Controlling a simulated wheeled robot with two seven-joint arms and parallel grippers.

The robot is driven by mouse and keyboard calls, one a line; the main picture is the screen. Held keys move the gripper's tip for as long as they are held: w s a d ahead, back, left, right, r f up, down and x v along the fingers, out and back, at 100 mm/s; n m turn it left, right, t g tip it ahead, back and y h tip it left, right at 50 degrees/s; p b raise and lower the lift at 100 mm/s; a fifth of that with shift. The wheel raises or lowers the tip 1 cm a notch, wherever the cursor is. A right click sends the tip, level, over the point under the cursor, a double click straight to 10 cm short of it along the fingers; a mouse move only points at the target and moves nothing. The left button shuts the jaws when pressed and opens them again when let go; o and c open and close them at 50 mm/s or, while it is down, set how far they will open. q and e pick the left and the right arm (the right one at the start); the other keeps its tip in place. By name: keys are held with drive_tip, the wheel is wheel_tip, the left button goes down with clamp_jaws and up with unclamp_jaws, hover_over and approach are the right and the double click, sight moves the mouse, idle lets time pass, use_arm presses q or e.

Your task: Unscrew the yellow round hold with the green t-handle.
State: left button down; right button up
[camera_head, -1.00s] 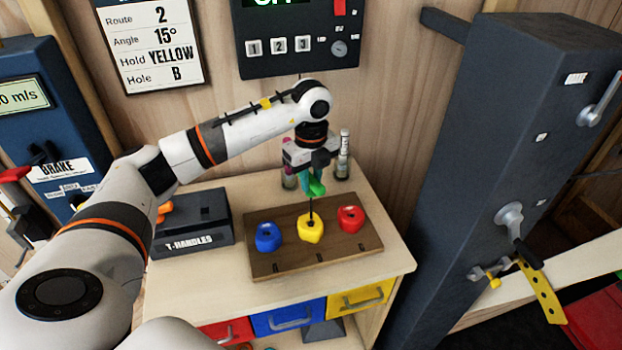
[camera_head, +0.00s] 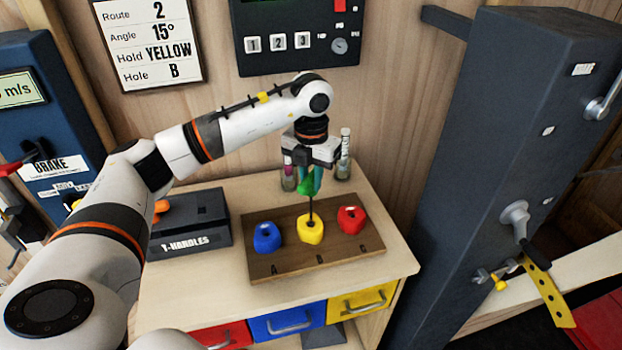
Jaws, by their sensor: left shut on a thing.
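The yellow round hold (camera_head: 310,231) sits in the middle of the wooden board (camera_head: 342,254), above the letter B. The green t-handle (camera_head: 309,186) stands upright over it, its thin dark shaft reaching down into the top of the hold. My left gripper (camera_head: 309,180) points down and is shut on the green handle. How deep the shaft tip sits in the hold is hidden. My right gripper is not in view.
A blue hold (camera_head: 267,237) and a red hold (camera_head: 351,219) flank the yellow one closely. A dark T-HANDLES box (camera_head: 190,225) stands at left. Bottles (camera_head: 343,160) stand behind the gripper. A dark column (camera_head: 480,170) rises at right. The table's front right is bare.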

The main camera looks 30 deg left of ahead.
use_arm(q)
drive_tip(key=m+b, duration=0.1)
drive_tip(key=m, duration=0.4)
drive_tip(key=shift+f, duration=0.15)
drive_tip(key=m, duration=0.4)
drive_tip(key=shift+b, duration=0.35)
drive_tip(key=c, duration=1.8)
unclamp_jaws()
clamp_jaws()
drive_tip(key=shift+f+b, duration=0.4)
drive_tip(key=shift+f, duration=0.05)
